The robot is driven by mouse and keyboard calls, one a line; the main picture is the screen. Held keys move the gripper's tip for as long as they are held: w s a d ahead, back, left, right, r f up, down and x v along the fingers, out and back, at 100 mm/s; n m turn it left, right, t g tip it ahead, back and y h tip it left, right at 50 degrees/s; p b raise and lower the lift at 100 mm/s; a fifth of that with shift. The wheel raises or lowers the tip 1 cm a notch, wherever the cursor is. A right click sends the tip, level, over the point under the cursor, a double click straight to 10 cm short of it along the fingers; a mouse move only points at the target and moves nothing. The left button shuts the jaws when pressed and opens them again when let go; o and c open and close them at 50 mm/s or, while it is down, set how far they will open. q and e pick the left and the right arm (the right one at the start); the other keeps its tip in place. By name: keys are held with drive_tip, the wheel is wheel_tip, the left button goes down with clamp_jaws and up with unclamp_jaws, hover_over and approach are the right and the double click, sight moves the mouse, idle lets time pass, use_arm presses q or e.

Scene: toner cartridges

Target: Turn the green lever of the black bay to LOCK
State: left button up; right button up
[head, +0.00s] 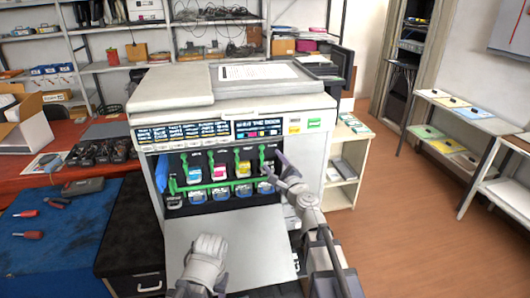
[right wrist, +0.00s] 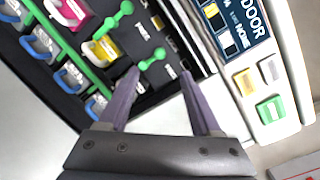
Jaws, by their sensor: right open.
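The printer (head: 228,110) stands with its front door down, showing a row of toner bays. The green lever of the black bay (head: 262,156) is the rightmost one, roughly upright in the head view. In the right wrist view this green lever (right wrist: 152,59) lies beyond the gap between my fingertips, apparently untouched. The black bay's dark interior is partly hidden by a finger. My right gripper (head: 273,168) is open and empty in front of the black bay; it also shows in the right wrist view (right wrist: 160,76). My left gripper (head: 207,258) is low over the lowered door; its fingers are unclear.
Cyan (head: 194,174), magenta (head: 218,171) and yellow (head: 243,168) cartridges sit in the bays to the left. A green bar (head: 215,186) runs below them, above several blue-handled parts. The lowered door (head: 228,240) juts forward. A red table with a blue mat (head: 60,235) is at left.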

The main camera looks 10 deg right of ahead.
sight(263, 149)
drive_tip(key=shift+w+a, duration=0.3)
drive_tip(key=shift+w, duration=1)
drive_tip(key=shift+w+a, duration=0.25)
drive_tip(key=shift+w, duration=1)
drive_tip(key=shift+w+a, duration=0.3)
drive_tip(key=shift+w, duration=1)
drive_tip(key=shift+c, duration=0.3)
